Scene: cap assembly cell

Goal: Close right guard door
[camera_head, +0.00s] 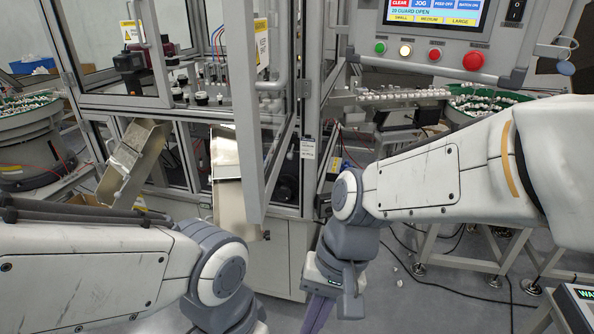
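The right guard door (240,100) is a grey-framed clear panel standing open at the middle of the machine front, swung out towards me. A grey handle (282,50) shows along its upper part. The control screen (437,14) reads "GUARD OPEN". My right gripper (318,314) hangs low in front of the machine, to the right of and below the door and apart from it. Its fingertips are cut off by the lower edge, so its opening does not show. My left arm reaches in at lower left, and its gripper is below the picture.
Metal chutes (135,160) (228,165) stick out below the machine deck. Bowl feeders stand at the far left (25,125) and right (485,103). Buttons, including a red stop button (473,61), sit under the screen. Cables and small white bits lie on the floor.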

